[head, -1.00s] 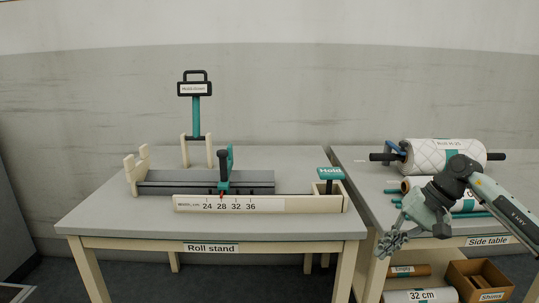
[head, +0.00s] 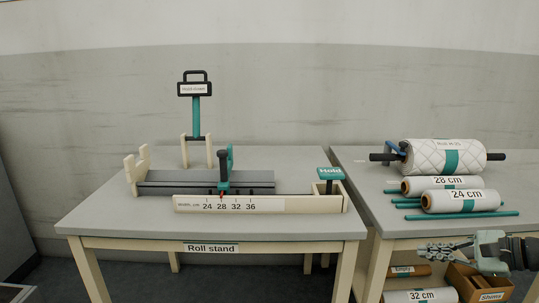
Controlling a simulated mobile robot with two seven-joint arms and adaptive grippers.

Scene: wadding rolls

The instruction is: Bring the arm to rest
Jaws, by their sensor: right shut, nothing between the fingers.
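My right gripper (head: 436,251) is in front of the side table (head: 392,235), at the lower right of the head view. Its fingers point left and are shut with nothing between them. It is apart from the rolls on the tabletop and hides part of the table's front edge and the shelf area behind it. My left gripper does not show.
The roll stand table (head: 130,215) carries a width gauge (head: 262,205), a slide (head: 224,172) and a hold-down (head: 196,115). The side table holds a quilted roll (head: 425,154), a 28 cm roll (head: 430,183) and a 24 cm roll (head: 480,201). A shims box (head: 478,290) stands below.

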